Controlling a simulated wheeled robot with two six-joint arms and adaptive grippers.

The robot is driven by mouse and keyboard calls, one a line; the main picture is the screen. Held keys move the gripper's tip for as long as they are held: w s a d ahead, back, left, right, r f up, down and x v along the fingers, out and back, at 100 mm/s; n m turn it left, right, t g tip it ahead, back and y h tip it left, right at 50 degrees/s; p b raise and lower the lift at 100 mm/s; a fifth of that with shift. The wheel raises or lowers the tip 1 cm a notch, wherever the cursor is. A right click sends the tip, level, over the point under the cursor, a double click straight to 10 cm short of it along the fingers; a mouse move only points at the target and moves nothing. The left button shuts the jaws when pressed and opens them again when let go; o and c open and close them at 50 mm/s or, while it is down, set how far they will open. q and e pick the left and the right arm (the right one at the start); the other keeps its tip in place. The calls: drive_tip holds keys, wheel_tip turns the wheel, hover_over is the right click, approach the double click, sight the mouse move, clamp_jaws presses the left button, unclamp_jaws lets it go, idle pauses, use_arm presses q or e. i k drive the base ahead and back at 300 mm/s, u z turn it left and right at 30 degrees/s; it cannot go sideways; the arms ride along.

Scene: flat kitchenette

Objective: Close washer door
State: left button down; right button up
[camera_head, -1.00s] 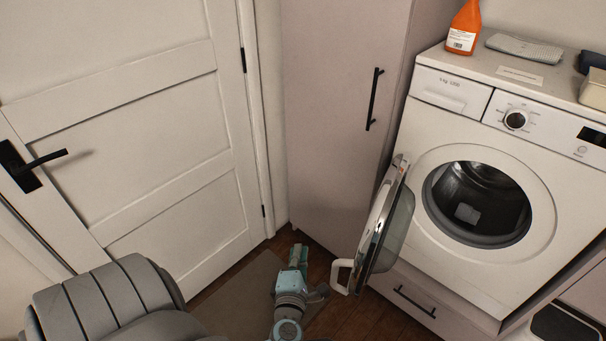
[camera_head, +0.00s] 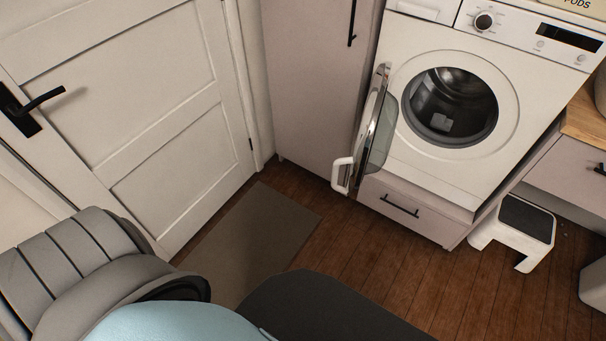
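The white washer (camera_head: 506,159) stands at the right of the head view. Its round opening (camera_head: 450,106) is uncovered, with a dark metal drum and a pale item inside. The washer door (camera_head: 379,131) is hinged on the left side of the opening and stands wide open, edge-on to me. Its white handle (camera_head: 341,175) is at the lower free end. Neither of my grippers is in view, and nothing of mine touches the door.
A tall cabinet (camera_head: 305,80) stands left of the washer, beside a white room door (camera_head: 130,110). A drawer (camera_head: 405,207) sits below the washer. A step stool (camera_head: 520,230) stands at right. A mat (camera_head: 262,235) lies on open wooden floor.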

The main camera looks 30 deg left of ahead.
sight(372, 109)
drive_tip(key=z, duration=0.05)
drive_tip(key=k, duration=0.7)
drive_tip(key=u, duration=0.85)
drive_tip(key=i, duration=1.15)
drive_tip(key=z, duration=0.7)
